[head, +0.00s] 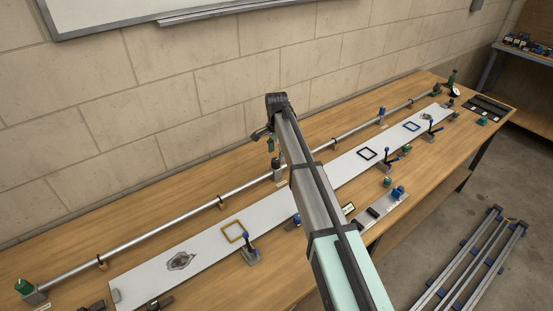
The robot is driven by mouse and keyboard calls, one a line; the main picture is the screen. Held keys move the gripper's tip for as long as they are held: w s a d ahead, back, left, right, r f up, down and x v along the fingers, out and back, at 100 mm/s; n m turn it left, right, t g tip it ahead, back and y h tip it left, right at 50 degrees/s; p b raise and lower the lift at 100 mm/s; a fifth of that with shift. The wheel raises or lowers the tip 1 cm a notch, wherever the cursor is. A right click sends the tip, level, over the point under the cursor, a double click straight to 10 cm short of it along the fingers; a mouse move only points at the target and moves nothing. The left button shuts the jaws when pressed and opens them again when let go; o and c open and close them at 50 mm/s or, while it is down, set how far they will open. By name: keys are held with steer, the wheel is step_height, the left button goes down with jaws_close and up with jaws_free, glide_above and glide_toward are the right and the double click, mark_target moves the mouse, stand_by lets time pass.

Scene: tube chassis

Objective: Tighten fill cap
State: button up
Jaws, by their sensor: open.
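A long metal tube (160,229) runs along the back of the wooden bench, on stands. A green cap-like part (23,286) sits at its near left end, and another green part (436,91) is near its far right end. A further green part (271,146) shows beside the tube's middle, close to my gripper. I cannot tell which of these is the fill cap. My gripper (262,134) is open, small and dark at the far end of my arm, above the middle of the tube. My arm hides part of the tube there, and the fingertips are hard to make out.
A long white panel (190,245) with a yellow frame (234,232), a black frame (367,153) and a blue frame (412,127) lies in front of the tube. Blue-handled clamps (250,248) stand along its edge. A block wall is behind; a metal rack (470,262) stands on the floor.

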mark_target(277, 159)
steer(key=shift+f+p, duration=0.55)
steer(key=shift+f, duration=1.9)
jaws_close()
